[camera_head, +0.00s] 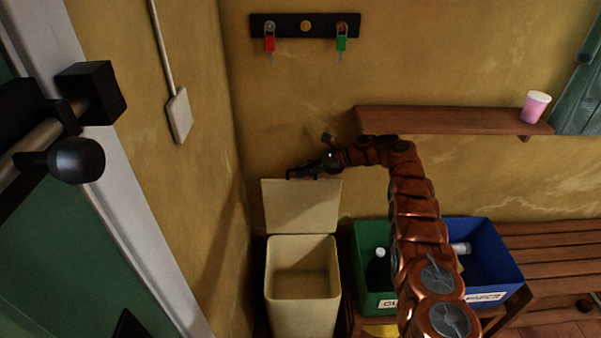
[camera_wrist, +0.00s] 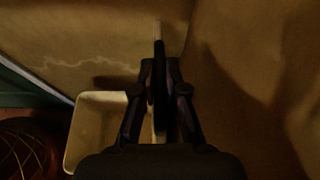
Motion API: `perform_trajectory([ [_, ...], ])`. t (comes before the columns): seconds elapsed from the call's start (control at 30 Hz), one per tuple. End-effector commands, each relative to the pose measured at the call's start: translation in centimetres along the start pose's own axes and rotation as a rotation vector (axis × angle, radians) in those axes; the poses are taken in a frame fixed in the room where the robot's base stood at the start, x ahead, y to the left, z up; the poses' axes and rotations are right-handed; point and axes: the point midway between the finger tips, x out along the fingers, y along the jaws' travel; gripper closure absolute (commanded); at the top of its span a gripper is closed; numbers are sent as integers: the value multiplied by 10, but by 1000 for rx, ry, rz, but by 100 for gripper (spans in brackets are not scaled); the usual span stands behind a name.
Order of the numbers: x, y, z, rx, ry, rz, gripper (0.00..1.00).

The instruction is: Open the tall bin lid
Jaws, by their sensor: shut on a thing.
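The tall cream bin (camera_head: 302,312) stands on the floor in the corner by the wall. Its lid (camera_head: 302,210) is raised and stands about upright behind the opening, so the empty-looking inside shows. My gripper (camera_head: 302,174) is at the lid's top edge and shut on it. Part of the bin (camera_wrist: 78,135) shows at the lower left there.
A green crate (camera_head: 370,250) and a blue crate (camera_head: 495,260) stand right of the bin, partly behind my arm. A wooden shelf (camera_head: 450,120) with a pink cup (camera_head: 535,108) is above. A key rack (camera_head: 290,24) hangs higher. A green door (camera_head: 60,235) is at left.

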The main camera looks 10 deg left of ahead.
Motion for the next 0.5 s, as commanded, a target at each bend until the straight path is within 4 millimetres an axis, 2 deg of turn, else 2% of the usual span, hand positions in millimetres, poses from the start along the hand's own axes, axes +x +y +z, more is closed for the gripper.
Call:
perform_trajectory([
  [0.43, -3, -1, 1, 0, -2, -5, 100],
  [0.47, -3, -1, 1, -1, -2, -5, 86],
  [0.5, -3, -1, 2, -1, -2, -5, 82],
])
